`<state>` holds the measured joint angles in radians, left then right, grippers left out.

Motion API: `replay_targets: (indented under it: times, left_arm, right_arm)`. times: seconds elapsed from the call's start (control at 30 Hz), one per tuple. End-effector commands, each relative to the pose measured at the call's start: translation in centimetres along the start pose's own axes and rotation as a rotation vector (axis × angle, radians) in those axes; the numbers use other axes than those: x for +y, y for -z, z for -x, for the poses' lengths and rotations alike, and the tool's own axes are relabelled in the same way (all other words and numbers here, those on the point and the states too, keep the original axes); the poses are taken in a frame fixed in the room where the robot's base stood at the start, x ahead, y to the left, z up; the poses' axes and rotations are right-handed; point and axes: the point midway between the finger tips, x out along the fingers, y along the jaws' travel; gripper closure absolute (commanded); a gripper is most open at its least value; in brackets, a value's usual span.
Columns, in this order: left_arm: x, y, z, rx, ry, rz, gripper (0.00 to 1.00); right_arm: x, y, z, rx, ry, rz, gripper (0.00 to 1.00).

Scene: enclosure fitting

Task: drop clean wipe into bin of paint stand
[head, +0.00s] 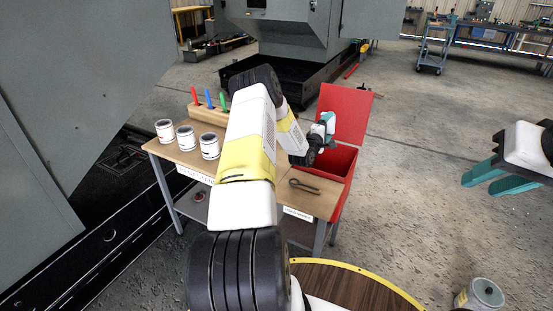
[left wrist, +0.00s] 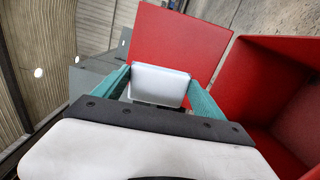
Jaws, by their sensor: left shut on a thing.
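The white wipe (left wrist: 160,85) is a pale block-like piece held between the teal fingers of my left gripper (head: 325,122) in the left wrist view. In the head view the left gripper is at the red bin (head: 345,160) at the right end of the paint stand (head: 325,205), in front of its raised red lid (head: 346,112). In the left wrist view the bin's open box (left wrist: 270,85) lies to the right of the wipe, and the lid (left wrist: 175,40) is behind it. My right gripper (head: 489,186) is open and empty over the floor at far right.
The stand holds several white paint cans (head: 186,138), a wooden rack (head: 190,115) with coloured handles, and a dark tool (head: 305,187). A round wooden table (head: 350,285) with a yellow rim is in front. A can (head: 480,294) stands at bottom right.

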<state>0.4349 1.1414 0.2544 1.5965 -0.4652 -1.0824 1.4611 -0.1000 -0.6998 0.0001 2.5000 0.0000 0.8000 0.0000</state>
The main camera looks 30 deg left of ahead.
Motion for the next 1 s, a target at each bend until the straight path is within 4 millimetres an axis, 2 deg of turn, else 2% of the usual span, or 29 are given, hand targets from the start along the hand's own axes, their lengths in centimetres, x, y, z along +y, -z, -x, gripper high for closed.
replay_targets:
  times: [0.3, 0.33, 0.4, 0.43, 0.73, 1.0]
  left_arm:
    - [-0.2, 0.1, 0.0, 0.000, -0.001, 0.000, 0.52]
    - [-0.2, 0.1, 0.0, 0.000, -0.001, 0.000, 0.17]
    - [-0.2, 0.1, 0.0, 0.000, -0.001, 0.000, 0.04]
    - [-0.2, 0.1, 0.0, 0.001, -0.001, 0.000, 0.00]
    - [-0.3, 0.1, 0.5, 0.001, -0.001, 0.000, 0.00]
    - [-0.3, 0.2, 4.8, 0.002, 0.002, 0.001, 0.00]
  right_arm:
    - [0.0, 0.0, 0.0, 0.000, 0.000, 0.000, 0.67]
    - [0.0, 0.0, 0.0, 0.000, 0.000, 0.000, 0.67]
    - [0.0, 0.0, 0.0, 0.000, 0.000, 0.000, 0.67]
    - [0.0, 0.0, 0.0, 0.000, 0.000, 0.000, 0.67]
    - [0.0, 0.0, 0.0, 0.000, 0.000, 0.000, 0.67]
    - [0.0, 0.0, 0.0, 0.000, 0.000, 0.000, 0.67]
